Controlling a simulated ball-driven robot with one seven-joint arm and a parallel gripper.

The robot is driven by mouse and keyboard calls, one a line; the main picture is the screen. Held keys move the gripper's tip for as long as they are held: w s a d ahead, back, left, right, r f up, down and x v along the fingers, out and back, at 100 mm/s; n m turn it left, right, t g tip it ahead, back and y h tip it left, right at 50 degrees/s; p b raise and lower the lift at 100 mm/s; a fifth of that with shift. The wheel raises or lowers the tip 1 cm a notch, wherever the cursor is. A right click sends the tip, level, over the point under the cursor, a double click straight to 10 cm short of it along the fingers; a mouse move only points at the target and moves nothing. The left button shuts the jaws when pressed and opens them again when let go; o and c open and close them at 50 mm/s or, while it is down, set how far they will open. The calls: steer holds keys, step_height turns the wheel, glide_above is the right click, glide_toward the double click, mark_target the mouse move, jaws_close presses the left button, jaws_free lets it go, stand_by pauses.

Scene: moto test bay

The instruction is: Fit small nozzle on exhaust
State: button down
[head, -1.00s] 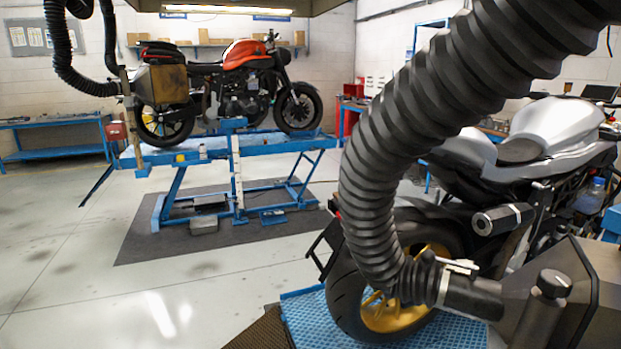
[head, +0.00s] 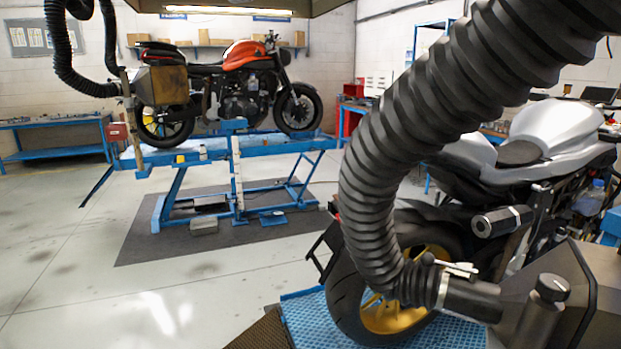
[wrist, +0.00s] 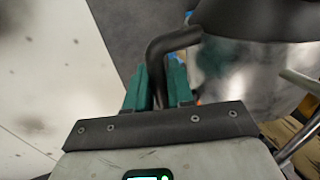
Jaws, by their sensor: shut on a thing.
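In the head view a thick black corrugated hose (head: 400,150) hangs down in front of the silver motorcycle. Its lower end carries a pale clamp and a short black tube (head: 470,300), which meets a dark grey angular body (head: 580,290), cut off at the frame edge. The motorcycle's exhaust (head: 502,221) shows above, apart from the tube. In the wrist view my gripper (wrist: 160,78), with teal fingers, is shut on a black bent bar (wrist: 172,40). A large shiny dark grey rounded body (wrist: 258,70) is beside it; I cannot tell which part it is. My gripper is not distinguishable in the head view.
The silver motorcycle (head: 560,130) stands on a blue perforated lift (head: 305,318). An orange motorcycle (head: 245,60) sits on a raised blue lift (head: 180,155) at the back left. A blue bench (head: 55,160) stands by the left wall. The floor (head: 60,270) at left is clear.

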steer(key=shift+s+a+r+p, duration=0.1)
steer(key=shift+s+a+p, duration=0.15)
steer(key=shift+a, duration=0.3)
steer(key=shift+a, duration=0.3)
steer(key=shift+s+a+p, duration=0.25)
steer(key=shift+a+p, duration=0.3)
steer(key=shift+a, duration=0.1)
steer(key=shift+s+a, duration=0.1)
steer(key=shift+a, duration=0.15)
steer(key=shift+p, duration=0.3)
steer(key=shift+s+r, duration=0.1)
steer(key=s+d+r+p, duration=0.3)
steer(key=s+p, duration=0.3)
steer(key=s, duration=0.3)
steer(key=shift+s+d, duration=0.15)
steer(key=shift+d, duration=0.05)
stand_by(1.6)
steer(key=shift+f, duration=0.1)
